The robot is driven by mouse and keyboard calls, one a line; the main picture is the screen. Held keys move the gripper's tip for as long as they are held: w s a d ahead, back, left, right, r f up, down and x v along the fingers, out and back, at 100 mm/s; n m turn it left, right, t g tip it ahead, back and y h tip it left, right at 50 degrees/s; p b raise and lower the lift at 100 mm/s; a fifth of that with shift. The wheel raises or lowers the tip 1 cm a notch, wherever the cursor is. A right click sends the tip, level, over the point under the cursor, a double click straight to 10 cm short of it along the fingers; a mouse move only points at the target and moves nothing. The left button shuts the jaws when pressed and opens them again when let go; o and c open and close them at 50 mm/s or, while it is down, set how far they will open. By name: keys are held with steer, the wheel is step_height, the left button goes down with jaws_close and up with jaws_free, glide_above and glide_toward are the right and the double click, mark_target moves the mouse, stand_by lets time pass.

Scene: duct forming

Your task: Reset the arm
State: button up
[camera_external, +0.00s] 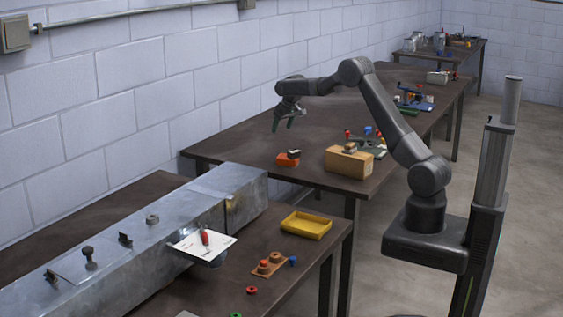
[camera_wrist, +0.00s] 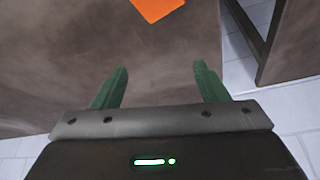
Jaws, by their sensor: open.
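My gripper (camera_external: 288,122) hangs above the far dark table, near its left edge, with the fingers pointing down. It is open and empty. In the wrist view my gripper (camera_wrist: 160,86) shows two green fingers spread apart, with bare brown tabletop between them. My arm reaches left from the base at the right, with its elbow raised.
An orange block (camera_external: 288,159) and a wooden box (camera_external: 348,162) stand on the far table (camera_external: 240,145); the orange block also shows in the wrist view (camera_wrist: 157,8). A metal duct (camera_external: 130,240), a white sheet (camera_external: 203,243) and a yellow tray (camera_external: 306,225) are on the near table.

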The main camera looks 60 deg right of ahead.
steer(key=shift+w+f+n+y+p, duration=0.7)
steer(key=shift+w+f+n, duration=1.05)
steer(key=shift+w, duration=3.9)
steer(key=shift+m, duration=0.25)
step_height(320, 180, down, 8)
steer(key=shift+a+f+p, duration=0.1)
steer(key=shift+p, duration=0.7)
